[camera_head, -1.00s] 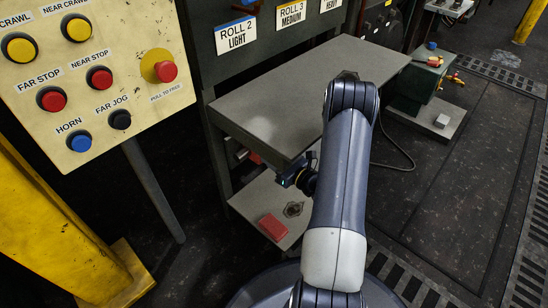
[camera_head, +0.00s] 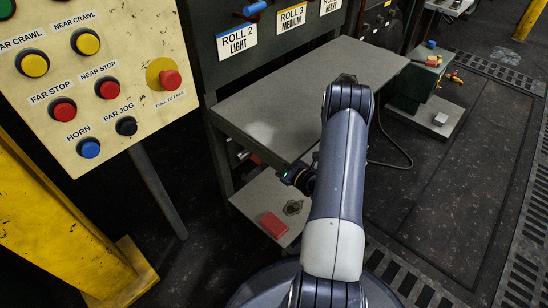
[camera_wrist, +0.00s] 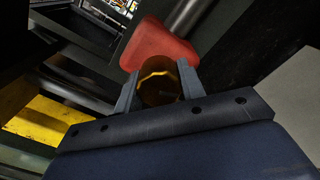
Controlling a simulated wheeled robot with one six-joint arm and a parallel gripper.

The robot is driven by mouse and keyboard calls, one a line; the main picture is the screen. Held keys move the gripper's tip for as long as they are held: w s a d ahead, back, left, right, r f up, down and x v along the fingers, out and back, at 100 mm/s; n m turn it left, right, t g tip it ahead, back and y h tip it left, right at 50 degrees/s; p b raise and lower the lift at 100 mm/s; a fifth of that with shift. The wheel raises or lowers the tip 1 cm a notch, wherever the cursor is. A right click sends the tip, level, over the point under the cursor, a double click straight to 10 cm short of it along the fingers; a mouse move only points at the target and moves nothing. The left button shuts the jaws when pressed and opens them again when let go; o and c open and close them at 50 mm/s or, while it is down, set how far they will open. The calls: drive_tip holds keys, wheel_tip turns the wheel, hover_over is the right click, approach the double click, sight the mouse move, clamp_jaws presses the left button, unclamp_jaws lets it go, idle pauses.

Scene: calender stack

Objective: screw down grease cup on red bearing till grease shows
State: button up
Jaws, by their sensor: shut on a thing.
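In the wrist view the red bearing (camera_wrist: 155,42) is just beyond my fingers, with a grey shaft running away from it. A brass-amber grease cup (camera_wrist: 160,88) sits against the near side of the bearing. My gripper (camera_wrist: 158,75) is shut on the cup, with one finger on each side of it. I cannot make out any grease. In the head view my wrist (camera_head: 293,175) is at the near edge of the grey bench; the fingers and the cup are hidden there. A bit of red (camera_head: 256,159) shows under the bench.
The grey bench (camera_head: 300,85) has a clear top and overhangs my wrist. A lower shelf (camera_head: 252,200) holds a red block (camera_head: 273,225). A button panel (camera_head: 95,85) and a yellow frame (camera_head: 60,220) stand at left.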

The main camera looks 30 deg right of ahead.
idle(0.4)
drive_tip(key=o, duration=1)
drive_tip(key=p+v, duration=0.3)
drive_tip(key=v, duration=0.7)
drive_tip(key=shift+s, duration=0.4)
drive_tip(key=shift+d, duration=0.1)
drive_tip(key=b+x, duration=0.3)
drive_tip(key=x, duration=0.8)
drive_tip(key=shift+s, duration=0.1)
